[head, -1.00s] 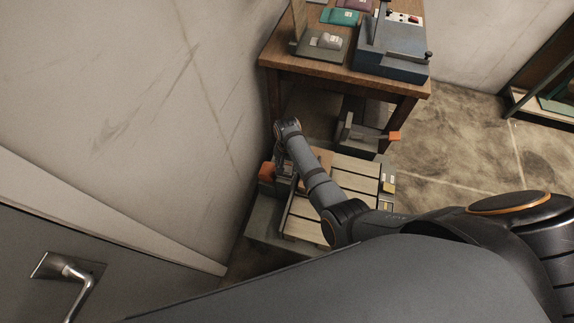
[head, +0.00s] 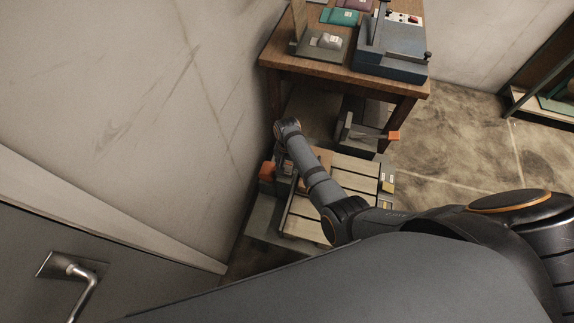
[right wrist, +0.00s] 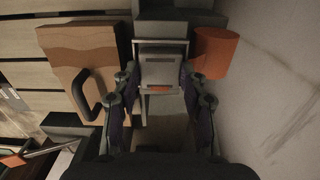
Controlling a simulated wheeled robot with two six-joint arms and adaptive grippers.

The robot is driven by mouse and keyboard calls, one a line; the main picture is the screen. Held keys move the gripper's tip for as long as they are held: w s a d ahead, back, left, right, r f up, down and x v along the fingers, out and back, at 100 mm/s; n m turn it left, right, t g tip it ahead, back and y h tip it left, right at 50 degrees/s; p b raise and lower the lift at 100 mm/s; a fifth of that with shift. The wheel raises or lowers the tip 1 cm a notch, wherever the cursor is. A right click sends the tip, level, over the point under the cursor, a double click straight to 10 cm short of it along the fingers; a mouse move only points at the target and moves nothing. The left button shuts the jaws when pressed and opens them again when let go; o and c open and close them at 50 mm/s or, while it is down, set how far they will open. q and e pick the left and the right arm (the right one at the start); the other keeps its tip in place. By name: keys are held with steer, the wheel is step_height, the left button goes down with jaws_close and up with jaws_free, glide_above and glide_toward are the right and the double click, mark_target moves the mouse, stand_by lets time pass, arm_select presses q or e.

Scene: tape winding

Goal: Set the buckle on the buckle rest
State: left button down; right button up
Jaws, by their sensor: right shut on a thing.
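The buckle (right wrist: 160,72) is a pale grey metal plate with a bar across its top and a small orange mark near its lower edge. It shows in the right wrist view between the two dark fingers of my right gripper (right wrist: 161,85), which is shut on it. A dark grey block (right wrist: 180,18) lies just beyond the buckle; I cannot tell whether they touch or whether this is the buckle rest. In the head view my right arm reaches down to the left, and its wrist hides most of the gripper and the buckle. My left gripper is not in view.
An orange cylinder (right wrist: 215,53) stands close right of the gripper. A wooden block with a black handle (right wrist: 75,58) is at left, over a slatted pallet (head: 352,178). A wooden table (head: 345,80) with devices stands behind, and a wall (head: 120,100) is at left.

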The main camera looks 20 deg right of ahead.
steer(key=o, duration=1.4)
step_height(320, 180, up, 12)
steer(key=shift+f, duration=0.1)
